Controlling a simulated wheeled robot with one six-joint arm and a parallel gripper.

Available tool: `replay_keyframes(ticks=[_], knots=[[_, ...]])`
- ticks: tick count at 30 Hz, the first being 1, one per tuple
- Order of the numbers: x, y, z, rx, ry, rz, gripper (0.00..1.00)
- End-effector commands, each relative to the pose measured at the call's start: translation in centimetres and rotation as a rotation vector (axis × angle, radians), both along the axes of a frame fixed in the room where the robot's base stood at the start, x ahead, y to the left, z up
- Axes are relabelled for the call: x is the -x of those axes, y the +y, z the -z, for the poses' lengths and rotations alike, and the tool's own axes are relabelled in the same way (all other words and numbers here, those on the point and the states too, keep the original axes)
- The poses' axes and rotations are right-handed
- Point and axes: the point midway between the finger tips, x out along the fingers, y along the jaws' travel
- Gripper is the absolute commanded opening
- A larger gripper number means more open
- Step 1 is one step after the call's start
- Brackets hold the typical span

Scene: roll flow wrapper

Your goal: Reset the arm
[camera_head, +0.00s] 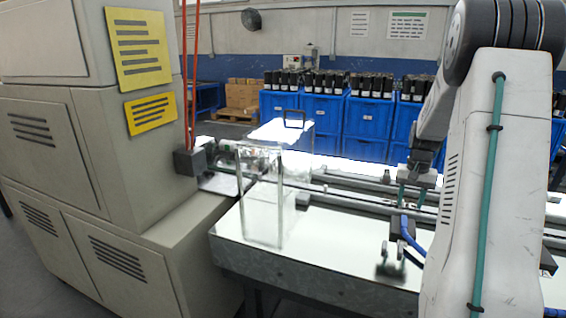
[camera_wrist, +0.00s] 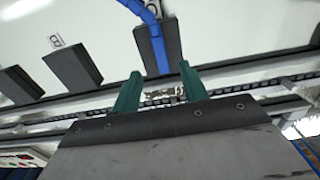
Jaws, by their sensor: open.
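My gripper (camera_head: 411,196) hangs from my arm on the right side of the head view, over the machine's bed with its long rails. Its two green fingers point down and are apart, and I see nothing held between them. In the wrist view my gripper (camera_wrist: 158,88) shows both green fingers spread, with a chain-like strip (camera_wrist: 230,80) and rails behind the gap. My upper arm covers the right part of the head view and hides what is behind it.
A beige cabinet (camera_head: 95,150) with yellow labels stands at the left. A clear guard box (camera_head: 265,205) stands on the white table (camera_head: 330,250). Blue bins (camera_head: 322,108) line the back. A dark block (camera_wrist: 158,48) with a blue hose (camera_wrist: 155,25) lies beyond my fingers.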

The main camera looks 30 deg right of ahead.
Motion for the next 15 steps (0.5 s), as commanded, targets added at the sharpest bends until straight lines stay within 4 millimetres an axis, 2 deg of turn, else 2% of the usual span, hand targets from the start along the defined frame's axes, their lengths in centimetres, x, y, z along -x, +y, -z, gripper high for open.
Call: replay_keyframes(ticks=[5, 8, 11, 15], knots=[[0.3, 0.3, 0.1, -0.014, 0.012, -0.001, 0.44], [1.6, 1.8, 1.1, -0.056, 0.049, -0.003, 0.44], [3.3, 4.8, 0.2, -0.094, 0.084, -0.019, 0.44], [4.3, 10.5, -2.6, -0.115, 0.110, -0.087, 0.44]])
